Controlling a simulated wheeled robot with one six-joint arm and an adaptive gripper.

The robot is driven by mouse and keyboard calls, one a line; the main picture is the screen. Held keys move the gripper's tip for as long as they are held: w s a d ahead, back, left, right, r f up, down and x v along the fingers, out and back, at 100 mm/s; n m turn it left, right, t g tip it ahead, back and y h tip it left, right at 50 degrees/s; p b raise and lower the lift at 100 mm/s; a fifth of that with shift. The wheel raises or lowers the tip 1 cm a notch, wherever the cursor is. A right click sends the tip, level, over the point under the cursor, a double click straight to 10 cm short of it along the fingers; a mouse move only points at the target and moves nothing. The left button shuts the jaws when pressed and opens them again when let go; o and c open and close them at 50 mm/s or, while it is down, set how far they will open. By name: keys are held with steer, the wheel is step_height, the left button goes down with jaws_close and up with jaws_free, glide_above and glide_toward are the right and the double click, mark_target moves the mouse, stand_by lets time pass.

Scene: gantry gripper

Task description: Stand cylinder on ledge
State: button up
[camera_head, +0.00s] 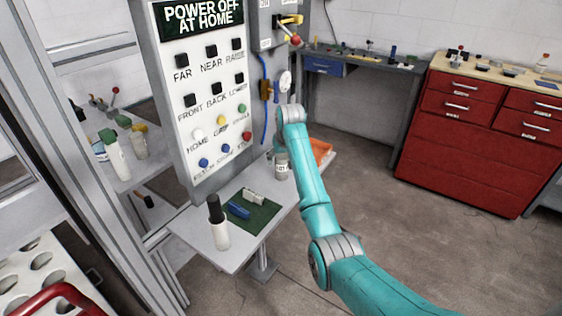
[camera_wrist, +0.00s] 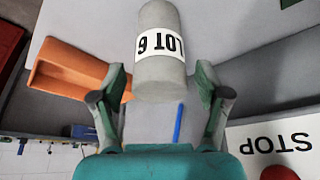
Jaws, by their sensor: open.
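A grey cylinder (camera_wrist: 160,88) with a white band lettered "LOT" and a digit is in the wrist view. It lies between the two fingertips of my gripper (camera_wrist: 160,80), which is open with a gap on each side. In the head view the cylinder (camera_head: 281,168) shows just left of my arm, at the far part of the light grey ledge (camera_head: 205,250) below the button panel. It looks upright there; whether its base touches the ledge I cannot tell. My gripper is mostly hidden behind my arm in the head view.
An orange bin (camera_head: 321,151) stands beyond the cylinder; it also shows in the wrist view (camera_wrist: 65,70). A dark-capped white bottle (camera_head: 218,225) and a green mat (camera_head: 252,216) with small items occupy the near ledge. The button panel (camera_head: 205,90) rises along its left side.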

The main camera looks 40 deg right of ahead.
steer(key=v, duration=1)
steer(key=shift+s+r, duration=0.15)
steer(key=shift+r, duration=0.1)
steer(key=shift+a, duration=0.1)
